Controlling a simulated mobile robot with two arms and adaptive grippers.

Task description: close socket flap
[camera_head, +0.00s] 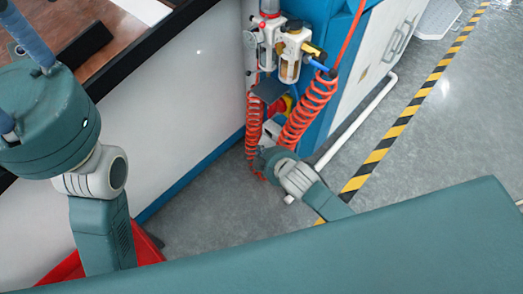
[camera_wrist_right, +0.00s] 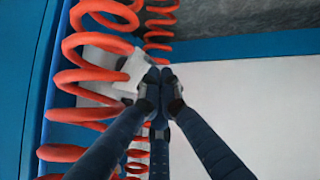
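A white socket (camera_wrist_right: 132,72), partly hidden, shows behind the orange coils in the right wrist view. Its white edge also shows between the coils in the head view (camera_head: 271,129). I cannot clearly tell the flap from the socket body or see its angle. My right gripper (camera_wrist_right: 162,76) has its dark blue fingers drawn together, with the tips just right of the white part; contact is unclear. In the head view the right gripper (camera_head: 262,160) is low between the coiled hoses. My left gripper (camera_head: 22,45) is at the upper left, away from the socket, its fingertips out of frame.
Orange coiled hoses (camera_head: 308,112) hang around the right gripper. Air regulators (camera_head: 290,50) and a red-and-yellow switch (camera_head: 279,106) are above. A blue-and-white cabinet (camera_head: 352,90) and white pipe (camera_head: 357,122) stand right. A white panel (camera_head: 185,95) is left. Floor is open at right.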

